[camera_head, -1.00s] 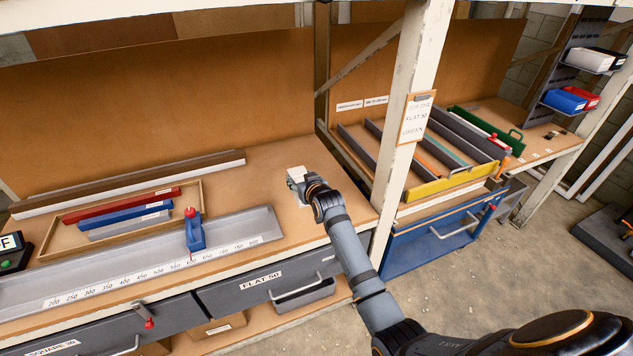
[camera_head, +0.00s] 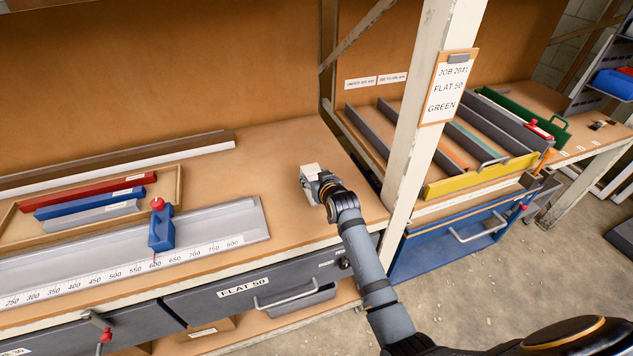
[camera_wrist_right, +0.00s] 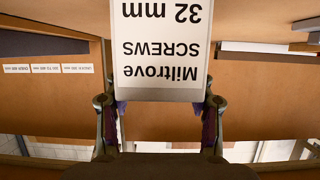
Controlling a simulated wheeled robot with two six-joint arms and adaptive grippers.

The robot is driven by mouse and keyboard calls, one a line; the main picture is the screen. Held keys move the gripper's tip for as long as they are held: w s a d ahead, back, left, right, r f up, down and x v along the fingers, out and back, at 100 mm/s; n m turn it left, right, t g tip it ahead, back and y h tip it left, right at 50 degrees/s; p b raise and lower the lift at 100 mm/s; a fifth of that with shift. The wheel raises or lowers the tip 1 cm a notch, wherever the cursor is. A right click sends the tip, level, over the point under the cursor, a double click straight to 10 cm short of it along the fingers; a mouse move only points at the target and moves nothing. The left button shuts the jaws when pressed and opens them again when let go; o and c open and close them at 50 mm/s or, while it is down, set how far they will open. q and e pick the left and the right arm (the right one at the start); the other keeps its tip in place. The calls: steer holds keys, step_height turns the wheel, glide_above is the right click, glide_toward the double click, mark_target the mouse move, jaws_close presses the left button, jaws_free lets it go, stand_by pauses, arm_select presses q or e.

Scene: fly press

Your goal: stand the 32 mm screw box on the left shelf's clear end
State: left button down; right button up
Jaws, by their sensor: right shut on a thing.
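The 32 mm screw box (camera_wrist_right: 160,45) is white and fills the upper middle of the right wrist view. Its label reads "Miltrove SCREWS 32 mm" and appears upside down there. My right gripper (camera_wrist_right: 160,108) is shut on it, one finger at each side. In the head view the box (camera_head: 309,171) is a small pale block at the tip of my right gripper (camera_head: 318,187), over the right end of the wooden bench. I cannot tell whether it touches the bench. My left gripper is not in view.
A tray of red, blue and grey bars (camera_head: 172,187) and a scaled channel (camera_head: 243,217) with a blue stop (camera_head: 161,232) lie left on the bench. A white post (camera_head: 424,100) with a job card (camera_head: 450,88) stands right of my arm. Bench around the box is clear.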

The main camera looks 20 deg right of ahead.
steer(key=shift+w, duration=0.1)
steer(key=shift+a+r, duration=0.1)
steer(key=shift+s, duration=0.2)
steer(key=o, duration=1.6)
steer(key=shift+c, duration=0.2)
steer(key=shift+r, duration=0.1)
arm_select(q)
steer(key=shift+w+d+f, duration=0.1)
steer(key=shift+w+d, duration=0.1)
arm_select(e)
steer(key=v, duration=1.2)
